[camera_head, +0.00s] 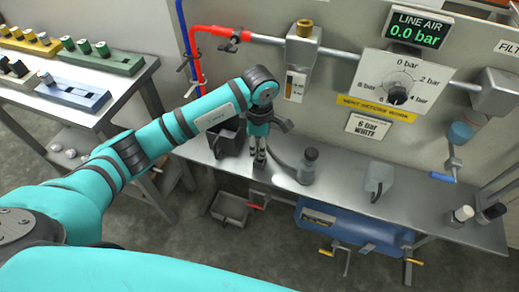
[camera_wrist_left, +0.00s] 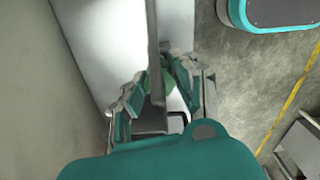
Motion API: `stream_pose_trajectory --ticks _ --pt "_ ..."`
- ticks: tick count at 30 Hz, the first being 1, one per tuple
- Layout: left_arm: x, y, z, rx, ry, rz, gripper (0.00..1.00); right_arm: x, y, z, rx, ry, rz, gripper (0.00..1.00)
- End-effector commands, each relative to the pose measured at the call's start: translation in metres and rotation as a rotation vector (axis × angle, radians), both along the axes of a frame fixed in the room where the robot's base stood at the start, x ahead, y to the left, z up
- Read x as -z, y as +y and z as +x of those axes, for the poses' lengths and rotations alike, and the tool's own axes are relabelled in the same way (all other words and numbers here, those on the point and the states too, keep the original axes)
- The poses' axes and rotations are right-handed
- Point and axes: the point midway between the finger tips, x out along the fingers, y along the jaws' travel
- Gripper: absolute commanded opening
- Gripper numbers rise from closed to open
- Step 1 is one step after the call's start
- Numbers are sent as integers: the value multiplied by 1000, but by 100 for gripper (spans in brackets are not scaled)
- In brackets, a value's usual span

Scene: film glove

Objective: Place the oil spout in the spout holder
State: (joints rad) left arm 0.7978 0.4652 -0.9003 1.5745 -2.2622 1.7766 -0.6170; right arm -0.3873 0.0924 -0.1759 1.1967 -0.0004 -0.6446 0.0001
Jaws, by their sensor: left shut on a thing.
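My left gripper (camera_head: 260,160) points down over the grey bench, in front of the wall panel. In the left wrist view its fingers (camera_wrist_left: 158,90) are shut on a thin grey shaft, which looks like the oil spout (camera_wrist_left: 154,45). The shaft runs up the picture from between the fingers. A dark open box (camera_head: 228,138) stands left of the gripper and may be the spout holder. My right gripper is in neither view.
A translucent jug (camera_head: 379,178) stands further right. Two small jars (camera_head: 462,214) are near the right end. Pipes and a gauge (camera_head: 404,72) are above. A side table (camera_head: 110,100) is left.

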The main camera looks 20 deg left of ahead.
Motion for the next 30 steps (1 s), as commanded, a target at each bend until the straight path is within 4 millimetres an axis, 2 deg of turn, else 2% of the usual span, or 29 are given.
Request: stream_pose_trajectory --ticks 3,5,19,20,21,25,30 --pt "19 -1 -1 0 3 -1 0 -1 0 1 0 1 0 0" --pt "23 0 -1 -1 2 -1 0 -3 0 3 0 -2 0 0" --pt "26 0 0 0 0 0 0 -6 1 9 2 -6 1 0" --pt "26 0 -1 0 0 0 30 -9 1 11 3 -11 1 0" --pt "26 0 -1 0 0 -1 35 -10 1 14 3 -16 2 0" --pt "26 0 -1 0 0 0 51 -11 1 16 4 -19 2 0" --pt "26 0 -1 0 0 0 51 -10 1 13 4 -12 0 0"
